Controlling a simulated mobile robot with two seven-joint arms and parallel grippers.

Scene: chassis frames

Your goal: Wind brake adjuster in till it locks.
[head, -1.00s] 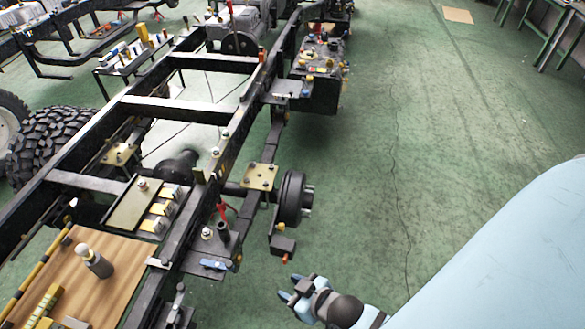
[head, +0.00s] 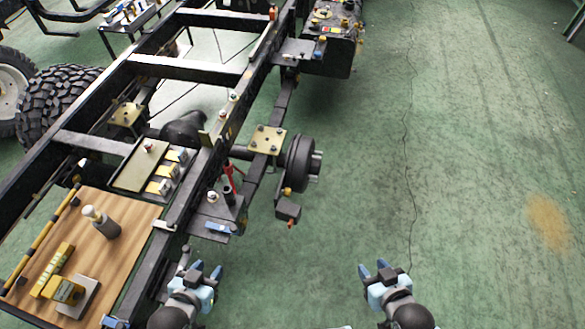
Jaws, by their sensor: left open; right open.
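A dark brake drum (head: 298,162) with studs on its outer face sits at the end of the axle, on the right side of the chassis frame. Just below it is a small dark block (head: 287,209) with a yellow fitting on top and an orange-red tip (head: 291,224) underneath; I cannot tell for sure whether this is the brake adjuster. My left gripper (head: 207,269) is open and empty, below and left of that block, near the frame rail. My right gripper (head: 374,268) is open and empty over the bare floor, below and right of the block.
The chassis rail (head: 205,170) runs up the picture on the left. A wooden board (head: 128,245) with a grey-handled tool and yellow blocks lies across it. A bracket with a blue-handled part (head: 218,227) sticks out near my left gripper. The green floor (head: 450,150) on the right is clear.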

